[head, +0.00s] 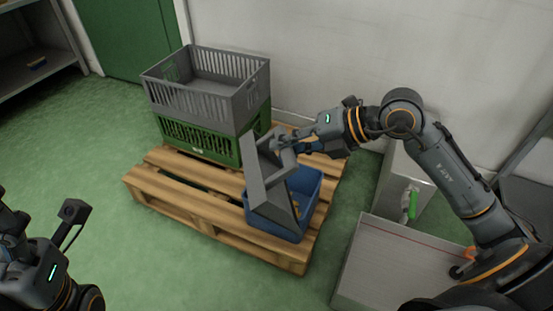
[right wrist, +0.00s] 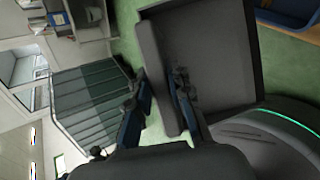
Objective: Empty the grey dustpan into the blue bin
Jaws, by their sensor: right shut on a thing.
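The grey dustpan (head: 262,178) hangs steeply tilted over the blue bin (head: 312,187), hiding much of the bin's inside. It also shows large in the right wrist view (right wrist: 210,50). My right gripper (head: 287,143) is shut on the dustpan at its upper end, above the bin's back side. My left gripper (head: 42,222) is open and empty at the lower left, away from the pallet.
A grey crate (head: 205,100) sits on a green crate (head: 190,138) on the pallet, left of and behind the bin. A pale metal box (head: 405,185) with a green-handled tap stands right of the pallet. The left front of the pallet and green floor are clear.

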